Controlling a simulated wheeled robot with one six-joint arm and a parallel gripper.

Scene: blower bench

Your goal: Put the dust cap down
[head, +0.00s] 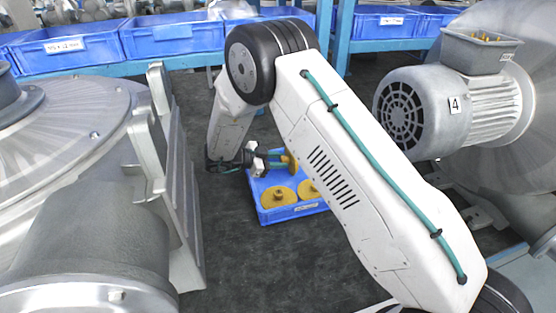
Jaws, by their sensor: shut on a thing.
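My gripper (276,160) is shut on a yellow dust cap (292,163) in the head view. The cap is seen nearly edge-on and looks upright. It shows over the back part of a small blue tray (266,216). Whether it touches the tray is hard to tell. Two more yellow discs lie in the tray: one with a raised centre hub (278,197) at the left, and one at the right (309,191), partly hidden by my arm. My arm also hides the tray's right side.
A large grey blower housing (70,130) stands at the left. A grey motor (440,110) marked 4 stands at the right. Blue bins (172,38) line a blue rack (341,40) at the back. The dark floor (230,270) in front of the tray is clear.

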